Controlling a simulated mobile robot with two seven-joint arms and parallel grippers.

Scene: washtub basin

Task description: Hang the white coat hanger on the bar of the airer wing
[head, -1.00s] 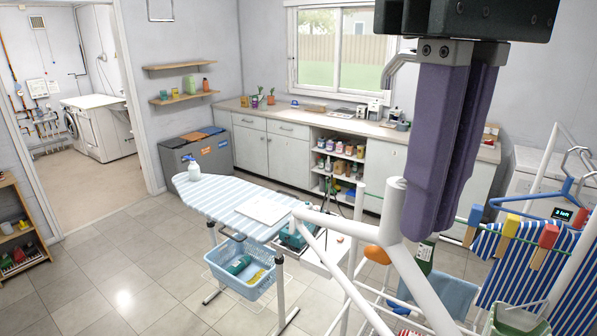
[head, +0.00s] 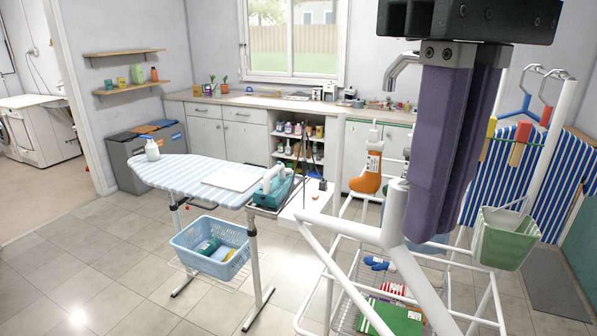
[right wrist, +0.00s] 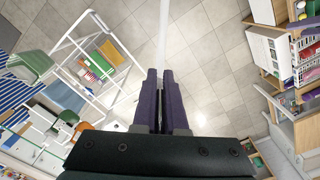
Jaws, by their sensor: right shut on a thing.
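My right gripper (head: 432,225) points down and is shut on the white coat hanger (head: 395,208). The hanger's thick white arms spread below the fingers, and a grey metal hook (head: 402,66) shows behind them. In the right wrist view, a white bar of it (right wrist: 162,40) runs out beyond the fingers (right wrist: 160,72). The white airer (head: 495,305) stands behind and to the right, with its upper parts partly hidden by the gripper. A blue hanger (head: 522,108) and colored pegs (head: 519,142) show near its upper right. The held hanger looks apart from the airer. My left gripper is not in view.
An orange sock (head: 366,180) and a green basket (head: 503,238) hang around the airer; folded cloths (head: 395,317) lie on its low rack. An ironing board (head: 190,172) with a blue basket (head: 208,245) below stands left. The floor at front left is clear.

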